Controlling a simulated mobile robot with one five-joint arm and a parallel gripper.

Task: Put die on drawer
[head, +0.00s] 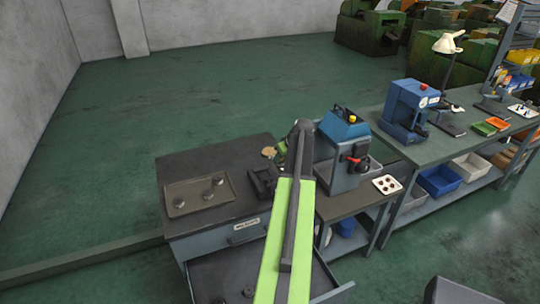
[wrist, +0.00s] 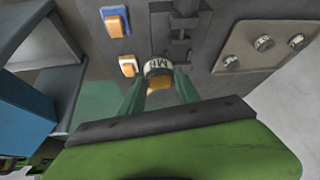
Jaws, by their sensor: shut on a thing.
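My gripper (wrist: 158,82) is shut on a round grey die (wrist: 158,68) with pale lettering, held between its two green fingers in the wrist view. In the head view my green arm reaches over the cabinet, and the gripper's grip is too small to make out. The upper drawer (head: 232,238) of the cabinet has a pale label and looks shut. Below it a dark drawer or shelf surface (head: 240,270) sticks out toward me. A few small dark round pieces lie on it, and my arm hides part of it.
A tray (head: 178,188) with three round dies sits at the cabinet top's left; it also shows in the wrist view (wrist: 240,35). A black fixture (head: 262,184) stands beside it. A blue machine (head: 343,135) stands close right of my arm. Orange-topped pieces (wrist: 115,22) lie near the die.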

